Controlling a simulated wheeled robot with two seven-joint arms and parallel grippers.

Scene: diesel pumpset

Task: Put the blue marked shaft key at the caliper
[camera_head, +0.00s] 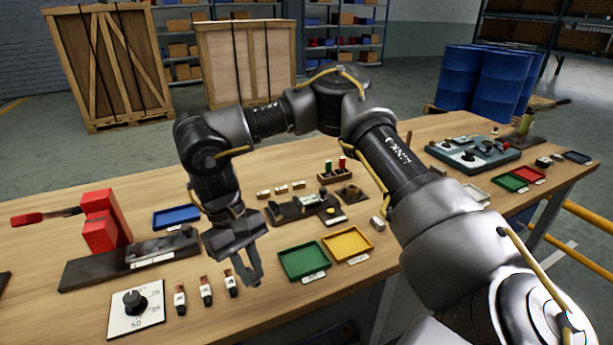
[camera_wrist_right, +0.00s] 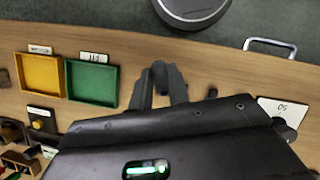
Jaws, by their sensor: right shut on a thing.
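My right gripper (camera_head: 248,276) reaches down over the front of the table, between the small switch-like pieces and the green tray. It also shows in the right wrist view (camera_wrist_right: 162,85), with its fingers closed around a small dark piece (camera_wrist_right: 160,68). The piece is mostly hidden by the fingers, and I cannot make out a blue mark on it. A dark tool-like item (camera_head: 292,209) lies mid-table behind the trays; I cannot tell whether it is the caliper. My left gripper is not in view.
A green tray (camera_head: 284,250) and a yellow tray (camera_head: 326,235) lie right of the gripper. A blue tray (camera_head: 158,217), a red vise-like tool (camera_head: 98,248) and a dial plate (camera_head: 155,316) are at left. A teal panel (camera_head: 497,160) stands far right.

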